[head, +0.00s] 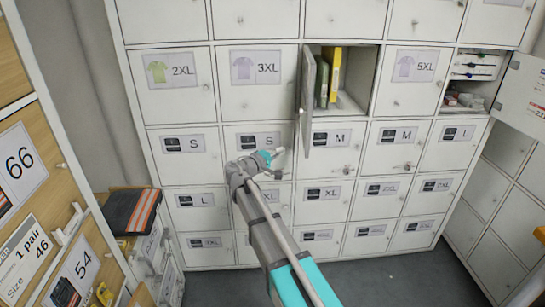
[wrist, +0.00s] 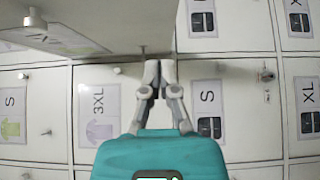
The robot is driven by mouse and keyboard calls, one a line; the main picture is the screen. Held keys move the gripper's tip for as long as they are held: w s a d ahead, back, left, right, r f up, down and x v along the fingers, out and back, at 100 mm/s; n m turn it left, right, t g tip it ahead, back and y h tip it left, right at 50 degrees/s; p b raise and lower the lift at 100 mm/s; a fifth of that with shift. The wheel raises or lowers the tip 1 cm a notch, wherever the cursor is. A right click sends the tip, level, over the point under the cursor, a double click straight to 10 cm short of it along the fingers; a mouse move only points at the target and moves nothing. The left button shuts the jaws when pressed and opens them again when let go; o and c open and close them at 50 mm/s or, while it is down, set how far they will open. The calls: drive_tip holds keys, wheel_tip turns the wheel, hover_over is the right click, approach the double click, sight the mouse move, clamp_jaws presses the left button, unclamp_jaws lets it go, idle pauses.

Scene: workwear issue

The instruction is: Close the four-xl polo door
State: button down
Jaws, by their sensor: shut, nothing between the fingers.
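The four-XL polo door (head: 308,95) stands open in the head view, swung out from its left edge between the 3XL and 5XL doors. Its compartment (head: 352,95) holds a green and a yellow item. In the wrist view the open door (wrist: 110,12) crosses the upper left, seen at a steep slant, with its label partly visible. My gripper (head: 278,153) is shut and empty, in front of the S door, below and left of the open door's lower edge. In the wrist view its fingertips (wrist: 157,66) point at the locker front between the 3XL and S labels.
Another compartment (head: 474,80) at the right is open, with folded items inside and its door (head: 522,95) swung to the right. The grey floor (head: 400,280) is clear in front of the lockers.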

drive_tip(key=w+d, duration=0.1)
drive_tip(key=d, duration=0.5)
drive_tip(key=shift+w+d, duration=0.35)
drive_tip(key=shift+d, duration=0.05)
drive_tip(key=shift+s, duration=0.1)
